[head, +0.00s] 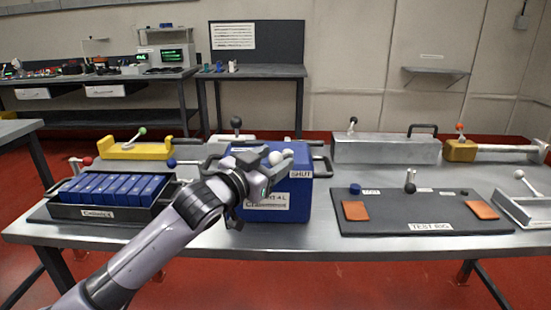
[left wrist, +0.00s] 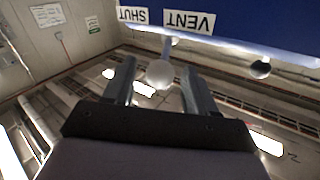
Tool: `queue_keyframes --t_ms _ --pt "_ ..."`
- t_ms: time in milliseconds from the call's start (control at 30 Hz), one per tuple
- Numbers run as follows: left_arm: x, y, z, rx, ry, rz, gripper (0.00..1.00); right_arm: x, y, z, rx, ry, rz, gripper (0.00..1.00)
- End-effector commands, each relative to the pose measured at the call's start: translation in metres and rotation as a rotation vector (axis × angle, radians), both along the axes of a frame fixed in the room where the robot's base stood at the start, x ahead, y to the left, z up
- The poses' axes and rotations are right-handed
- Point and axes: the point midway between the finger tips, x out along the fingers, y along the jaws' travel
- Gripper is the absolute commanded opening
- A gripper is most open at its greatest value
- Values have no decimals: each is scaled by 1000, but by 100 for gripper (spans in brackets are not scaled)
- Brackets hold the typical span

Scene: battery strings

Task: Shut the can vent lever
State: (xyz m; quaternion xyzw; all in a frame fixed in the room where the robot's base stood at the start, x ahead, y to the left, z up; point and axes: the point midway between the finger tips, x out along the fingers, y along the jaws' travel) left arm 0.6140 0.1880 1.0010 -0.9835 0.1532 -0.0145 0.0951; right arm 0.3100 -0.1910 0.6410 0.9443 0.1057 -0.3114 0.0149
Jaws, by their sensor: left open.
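The blue can (head: 297,205) stands on the table in the middle of the head view, with a SHUT label (head: 301,174) on its upper right front. The vent lever's white ball (head: 288,153) shows at the can's top front. In the left wrist view the ball (left wrist: 160,73) sits between my fingers, on a stalk running towards the can. A VENT label (left wrist: 190,21) and the SHUT label (left wrist: 133,15) appear upside down there, the stalk nearer VENT. My left gripper (head: 270,158) is open around the ball; contact is unclear. My right gripper is not in view.
A black crate of blue batteries (head: 107,212) stands left of the can. A dark test rig mat (head: 400,212) with orange pads lies to the right. A yellow fixture (head: 140,150) and a grey metal box (head: 383,149) stand behind. Bare table shows in front.

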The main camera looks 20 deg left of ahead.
Motion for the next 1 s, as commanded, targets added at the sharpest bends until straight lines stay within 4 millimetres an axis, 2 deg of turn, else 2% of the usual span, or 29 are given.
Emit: queue_keyframes --t_ms 200,467,500,667,1000 --pt "11 -4 0 0 -1 0 57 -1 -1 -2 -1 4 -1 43" --pt "12 -4 0 0 0 0 57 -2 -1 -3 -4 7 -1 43" --pt "12 -4 0 0 -1 0 53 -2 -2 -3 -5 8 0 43" --pt "12 -4 0 0 0 0 1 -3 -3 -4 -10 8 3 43" --pt "13 -3 0 0 0 4 0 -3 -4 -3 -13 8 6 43"
